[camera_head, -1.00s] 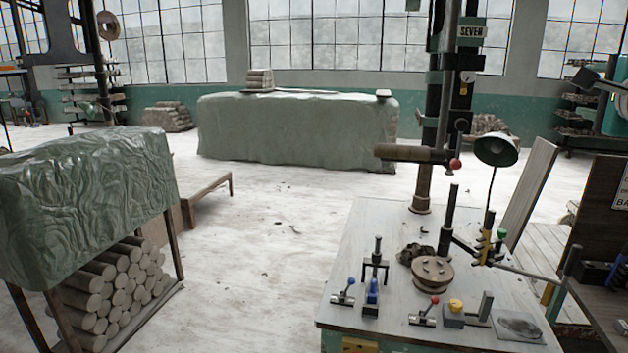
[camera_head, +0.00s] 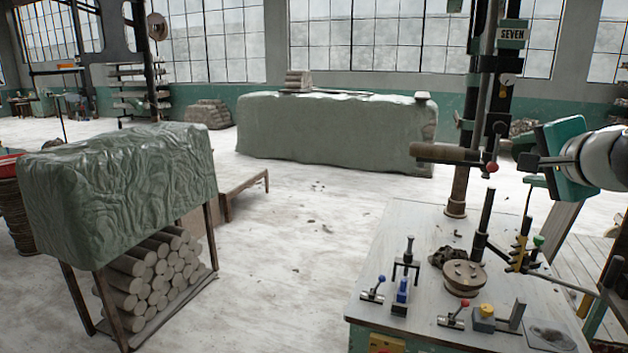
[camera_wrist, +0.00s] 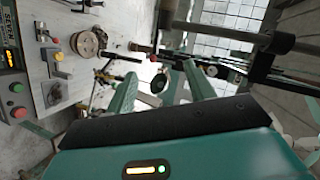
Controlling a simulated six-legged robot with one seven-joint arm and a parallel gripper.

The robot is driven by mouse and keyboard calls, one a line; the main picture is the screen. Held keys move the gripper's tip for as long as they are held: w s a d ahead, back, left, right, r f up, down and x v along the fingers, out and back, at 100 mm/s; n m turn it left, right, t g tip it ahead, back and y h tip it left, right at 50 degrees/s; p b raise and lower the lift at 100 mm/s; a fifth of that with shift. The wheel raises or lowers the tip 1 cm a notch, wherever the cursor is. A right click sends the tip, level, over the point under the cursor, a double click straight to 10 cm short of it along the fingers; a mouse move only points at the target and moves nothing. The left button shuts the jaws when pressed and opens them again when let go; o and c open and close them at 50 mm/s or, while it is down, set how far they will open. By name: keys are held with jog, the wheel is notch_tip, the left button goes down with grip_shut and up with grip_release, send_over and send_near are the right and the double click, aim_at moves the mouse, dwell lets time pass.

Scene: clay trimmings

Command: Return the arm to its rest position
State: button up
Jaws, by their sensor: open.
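My gripper (camera_head: 526,171) is at the right of the head view, in the air beyond and above the right part of the workbench (camera_head: 400,240). Its teal body and part of my pale arm show there. In the wrist view my gripper (camera_wrist: 161,71) has its two teal fingers spread apart with nothing between them. The wrist view is turned on its side, with the bench top (camera_wrist: 30,80) at the left. The rest of my arm is out of view.
A covered rack (camera_head: 115,190) with clay logs stands at left. A long covered block (camera_head: 330,135) lies behind. The floor between is open.

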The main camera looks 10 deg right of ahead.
jog(key=a+f+n+g+y, duration=0.35)
jog(key=a+f+n, duration=0.25)
jog(key=a+f, duration=0.7)
jog(key=s+a+f+n+g, duration=0.5)
jog(key=s+a+f+n, duration=0.5)
jog(key=s+a+f, duration=0.3)
notch_tip(320, 180, down, 4)
jog(key=a, duration=0.2)
jog(key=shift+s+a+r+n, duration=0.25)
jog(key=shift+a+n, duration=0.05)
jog(key=shift+n, duration=0.1)
jog(key=shift+h, duration=0.25)
jog(key=shift+c, duration=0.2)
jog(key=c, duration=0.3)
jog(key=shift+c, duration=0.2)
jog(key=shift+d, duration=0.15)
